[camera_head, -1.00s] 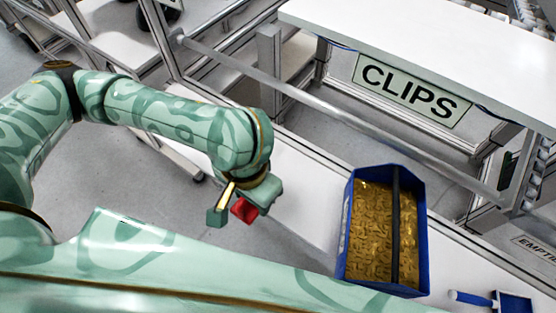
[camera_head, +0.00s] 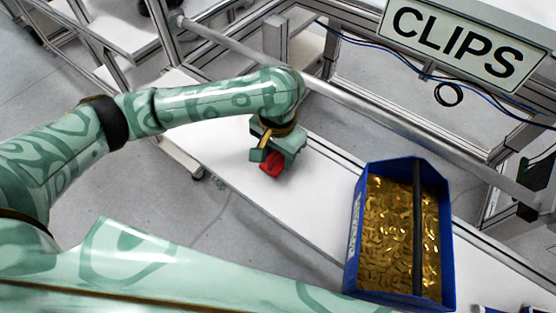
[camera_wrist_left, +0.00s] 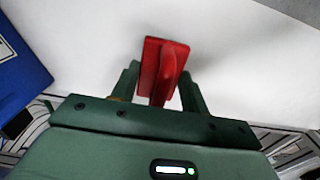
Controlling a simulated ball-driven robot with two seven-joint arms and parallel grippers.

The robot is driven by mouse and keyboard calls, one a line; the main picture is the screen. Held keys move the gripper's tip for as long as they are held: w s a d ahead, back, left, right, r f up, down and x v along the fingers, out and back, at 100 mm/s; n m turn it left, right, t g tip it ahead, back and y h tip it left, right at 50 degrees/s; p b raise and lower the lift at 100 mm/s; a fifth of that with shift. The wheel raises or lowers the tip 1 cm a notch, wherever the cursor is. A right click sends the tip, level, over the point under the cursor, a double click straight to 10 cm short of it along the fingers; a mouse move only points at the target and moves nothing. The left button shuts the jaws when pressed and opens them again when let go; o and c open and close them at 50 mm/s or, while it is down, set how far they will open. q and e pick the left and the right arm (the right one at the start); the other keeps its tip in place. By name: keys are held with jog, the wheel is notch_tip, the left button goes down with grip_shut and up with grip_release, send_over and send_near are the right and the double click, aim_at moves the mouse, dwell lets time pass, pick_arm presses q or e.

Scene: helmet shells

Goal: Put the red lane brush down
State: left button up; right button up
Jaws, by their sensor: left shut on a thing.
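The red lane brush (camera_head: 271,165) is held in my left gripper (camera_head: 268,158), over the white bench top (camera_head: 225,165) in the head view. In the left wrist view the brush (camera_wrist_left: 162,70) sits between the two green fingers of my left gripper (camera_wrist_left: 160,85), with white surface behind it. The gripper is shut on it. I cannot tell whether the brush touches the bench. My right gripper is not in view.
A blue bin (camera_head: 447,240) full of brass clips stands on the bench to the right of the brush. A CLIPS sign (camera_head: 465,45) hangs above, with a metal rail (camera_head: 375,112) along the back. Bare bench lies between brush and bin.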

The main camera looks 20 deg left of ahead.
pick_arm(q)
notch_tip(320, 180, down, 2)
jog(key=shift+f+b, duration=0.1)
jog(key=shift+b, duration=0.2)
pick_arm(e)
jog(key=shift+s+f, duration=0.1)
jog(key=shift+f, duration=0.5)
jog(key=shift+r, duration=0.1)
pick_arm(q)
jog(key=o, duration=1)
jog(key=shift+o, duration=0.6)
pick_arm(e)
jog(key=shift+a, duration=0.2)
pick_arm(q)
notch_tip(320, 180, up, 12)
jog(key=p, duration=0.6)
jog(key=shift+r, duration=0.25)
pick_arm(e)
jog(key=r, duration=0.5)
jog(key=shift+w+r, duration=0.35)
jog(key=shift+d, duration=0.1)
